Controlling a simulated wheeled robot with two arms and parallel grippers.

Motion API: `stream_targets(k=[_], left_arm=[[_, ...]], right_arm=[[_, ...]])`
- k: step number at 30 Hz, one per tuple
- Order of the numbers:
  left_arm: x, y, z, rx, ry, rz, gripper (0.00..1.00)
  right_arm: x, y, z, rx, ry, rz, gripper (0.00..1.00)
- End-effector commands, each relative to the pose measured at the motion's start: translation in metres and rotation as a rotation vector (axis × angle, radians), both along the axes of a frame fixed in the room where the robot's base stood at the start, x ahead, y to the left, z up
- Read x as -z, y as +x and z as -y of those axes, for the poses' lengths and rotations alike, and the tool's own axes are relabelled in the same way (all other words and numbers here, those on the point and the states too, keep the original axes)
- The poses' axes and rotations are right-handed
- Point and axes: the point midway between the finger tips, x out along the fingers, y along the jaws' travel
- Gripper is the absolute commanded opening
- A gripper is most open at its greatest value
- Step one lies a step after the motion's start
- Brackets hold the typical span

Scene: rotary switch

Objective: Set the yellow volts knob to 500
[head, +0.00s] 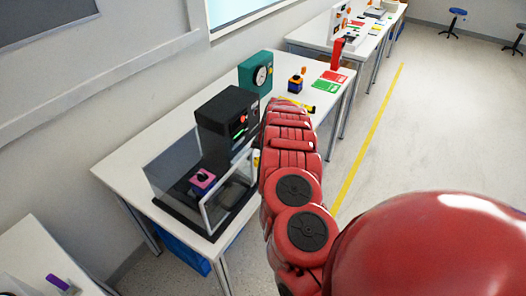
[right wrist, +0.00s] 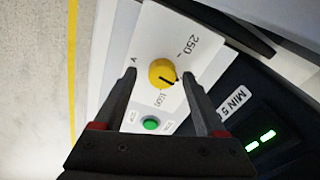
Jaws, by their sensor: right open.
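The yellow knob (right wrist: 160,68) sits on a white panel (right wrist: 155,30) in the right wrist view. A dark pointer mark on it points to the picture's lower right, between a printed 250 above right and a number below that is hard to read. My right gripper (right wrist: 159,77) is open, with one finger on each side of the knob and gaps visible. The right finger covers part of the panel's right side. In the head view my right arm hides the knob and most of the gripper. My left gripper is not in view.
A green button (right wrist: 151,124) is below the knob on the panel. A dark device with a lit green display (right wrist: 260,141) is close to the right finger. In the head view, a black box (head: 226,115), a clear enclosure (head: 170,175) and a teal gauge box (head: 257,72) stand on the bench.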

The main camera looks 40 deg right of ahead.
Motion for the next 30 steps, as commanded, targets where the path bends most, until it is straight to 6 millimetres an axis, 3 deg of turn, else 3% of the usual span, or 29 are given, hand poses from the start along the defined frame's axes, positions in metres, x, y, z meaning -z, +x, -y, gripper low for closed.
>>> stream_targets(k=[8, 12, 17, 23, 24, 26, 30], left_arm=[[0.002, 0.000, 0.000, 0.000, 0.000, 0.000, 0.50], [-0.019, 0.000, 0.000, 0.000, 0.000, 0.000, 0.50], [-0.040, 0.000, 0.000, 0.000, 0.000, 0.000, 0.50], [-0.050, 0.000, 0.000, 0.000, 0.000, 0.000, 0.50], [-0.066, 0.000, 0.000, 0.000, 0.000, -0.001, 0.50], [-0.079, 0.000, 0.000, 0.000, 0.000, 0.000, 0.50], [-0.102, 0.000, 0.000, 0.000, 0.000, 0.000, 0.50]], right_arm=[[-0.032, -0.006, 0.000, -0.003, 0.003, 0.009, 0.73], [-0.066, -0.016, 0.000, -0.001, 0.002, 0.008, 0.73], [-0.087, -0.025, 0.003, -0.001, -0.001, 0.004, 0.73], [-0.114, -0.037, 0.005, 0.000, -0.002, 0.003, 0.73], [-0.132, -0.041, 0.006, 0.000, 0.000, 0.001, 0.73], [-0.148, -0.046, 0.008, 0.002, -0.003, 0.002, 0.73], [-0.156, -0.053, 0.008, 0.001, 0.005, -0.005, 0.73]])
